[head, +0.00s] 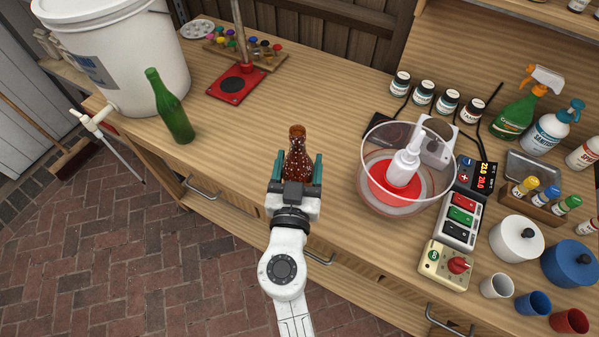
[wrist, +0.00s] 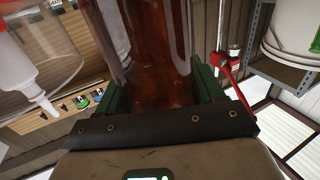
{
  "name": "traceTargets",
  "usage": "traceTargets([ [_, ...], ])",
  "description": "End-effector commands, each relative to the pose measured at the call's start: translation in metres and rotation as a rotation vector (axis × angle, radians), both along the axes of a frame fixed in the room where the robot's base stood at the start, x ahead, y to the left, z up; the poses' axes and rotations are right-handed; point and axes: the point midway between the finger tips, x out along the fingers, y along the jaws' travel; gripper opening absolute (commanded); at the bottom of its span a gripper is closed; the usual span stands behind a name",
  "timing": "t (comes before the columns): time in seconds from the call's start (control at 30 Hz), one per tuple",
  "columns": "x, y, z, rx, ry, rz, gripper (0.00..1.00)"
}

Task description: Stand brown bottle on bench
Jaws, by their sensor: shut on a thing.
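The brown bottle (head: 298,155) is upright at the front part of the wooden bench (head: 330,110), between the two teal fingers of my gripper (head: 297,170). My gripper is shut on it. In the wrist view the brown bottle (wrist: 155,50) fills the space between the green fingers of my gripper (wrist: 160,95). Its base is hidden by my gripper in the head view, so I cannot tell whether it touches the bench.
A green bottle (head: 169,108) stands left, near the white bucket (head: 125,50) with its tap. A red capper (head: 236,84) stands behind. A clear bowl with a white squeeze bottle (head: 404,164) is to the right. Bare bench lies between.

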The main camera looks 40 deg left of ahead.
Motion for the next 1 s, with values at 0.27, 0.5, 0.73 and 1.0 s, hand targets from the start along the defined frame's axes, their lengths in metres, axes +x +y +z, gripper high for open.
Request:
traceTargets([
  [0.27, 0.006, 0.003, -0.026, -0.002, 0.001, 0.0, 0.28],
  [0.5, 0.006, 0.003, -0.037, -0.001, -0.001, -0.001, 0.28],
  [0.73, 0.006, 0.003, -0.038, 0.001, -0.001, 0.0, 0.28],
  [1.0, 0.006, 0.003, -0.04, -0.001, 0.001, 0.0, 0.79],
])
